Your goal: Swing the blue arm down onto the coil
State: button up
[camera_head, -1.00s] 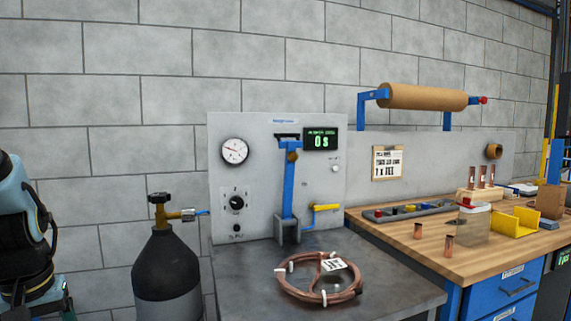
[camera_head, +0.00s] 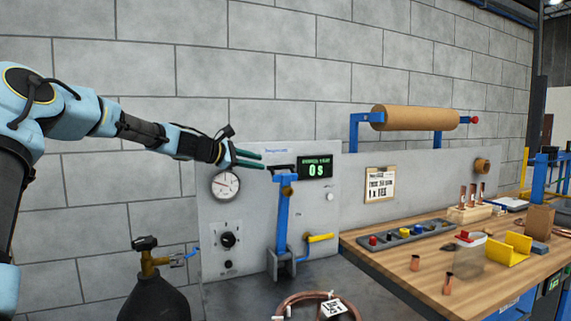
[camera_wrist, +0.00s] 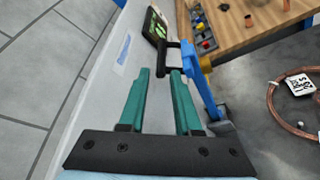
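The blue arm (camera_head: 283,225) stands upright in front of the grey panel, hinged at its foot, with a black crossbar handle (camera_head: 280,167) at its top. The blue arm also shows in the wrist view (camera_wrist: 205,88). The copper coil (camera_head: 300,297) lies flat on the dark bench in front, cut off by the lower edge; it also shows at right in the wrist view (camera_wrist: 276,106). My gripper (camera_head: 262,160) is at the upper left of the handle. In the wrist view its green fingers (camera_wrist: 160,73) are open and empty, with the black handle (camera_wrist: 162,60) just beyond the tips.
The panel carries a gauge (camera_head: 226,185), a display (camera_head: 315,167) reading 0 s and a yellow lever (camera_head: 320,238). A gas cylinder (camera_head: 153,298) stands at lower left. The wooden bench (camera_head: 400,262) at right holds copper fittings and bins.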

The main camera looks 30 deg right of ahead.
aim_at(280, 168)
jog(key=p+x, duration=0.4)
jog(key=x, duration=0.5)
jog(key=shift+d, duration=0.25)
jog(key=shift+d+f+p, duration=0.25)
jog(key=shift+d+p, duration=0.1)
grip_shut()
dwell(0.8)
